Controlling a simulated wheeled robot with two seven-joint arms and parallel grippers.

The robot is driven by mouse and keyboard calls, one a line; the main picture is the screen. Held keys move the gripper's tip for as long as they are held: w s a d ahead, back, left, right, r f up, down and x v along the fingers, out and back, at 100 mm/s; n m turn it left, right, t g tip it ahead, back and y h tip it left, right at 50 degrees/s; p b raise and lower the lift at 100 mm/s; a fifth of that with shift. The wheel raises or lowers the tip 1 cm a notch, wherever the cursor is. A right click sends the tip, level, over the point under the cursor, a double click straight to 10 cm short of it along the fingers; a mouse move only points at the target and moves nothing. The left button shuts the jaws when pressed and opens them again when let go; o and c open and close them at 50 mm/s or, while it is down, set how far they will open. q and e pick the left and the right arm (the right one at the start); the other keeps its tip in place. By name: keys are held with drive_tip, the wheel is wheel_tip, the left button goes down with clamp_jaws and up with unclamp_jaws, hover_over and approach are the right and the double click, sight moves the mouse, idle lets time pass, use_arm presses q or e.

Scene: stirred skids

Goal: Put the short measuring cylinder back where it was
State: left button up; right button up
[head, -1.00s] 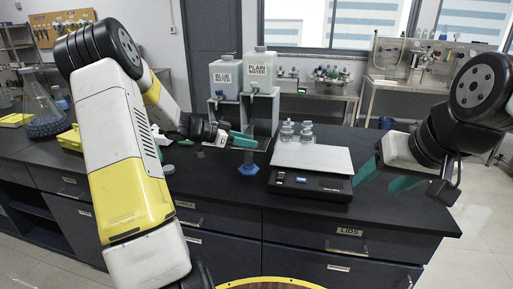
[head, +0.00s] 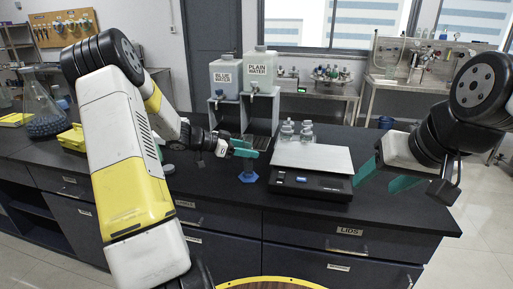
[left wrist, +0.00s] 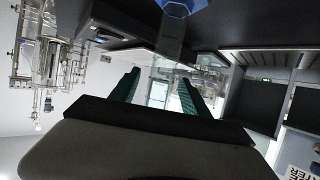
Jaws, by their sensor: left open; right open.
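The short measuring cylinder shows in the head view as a blue foot (head: 248,177) on the dark bench, left of the balance. It looks upright; its clear tube is hard to make out behind the fingers. My left gripper (head: 245,147) is open above the foot, at the height of the tube. In the left wrist view the blue foot (left wrist: 180,7) is at the top, and the clear tube (left wrist: 170,42) runs down towards the space between the two teal fingers (left wrist: 158,90). My right gripper (head: 385,178) is open and empty, right of the balance.
The balance (head: 310,185) stands right of the cylinder, with several small glass pieces (head: 296,131) at its back left. A large flask (head: 43,112) and yellow box (head: 72,138) are at left.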

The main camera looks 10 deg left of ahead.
use_arm(q)
drive_tip(key=v, duration=1.2)
drive_tip(key=s+d+r+n+g+y, duration=0.2)
drive_tip(key=s+d+r, duration=0.2)
drive_tip(key=s+d, duration=0.3)
drive_tip(key=s+d+r+n+g+y, duration=0.2)
drive_tip(key=s+d+r+y, duration=0.1)
drive_tip(key=s+d, duration=0.4)
drive_tip(key=s+r+n+t+y, duration=0.2)
drive_tip(key=s+n, duration=0.4)
drive_tip(key=s, duration=0.7)
drive_tip(key=shift+r+n+t+y, duration=0.35)
drive_tip(key=shift+r+y, duration=0.25)
drive_tip(key=shift+y, duration=0.4)
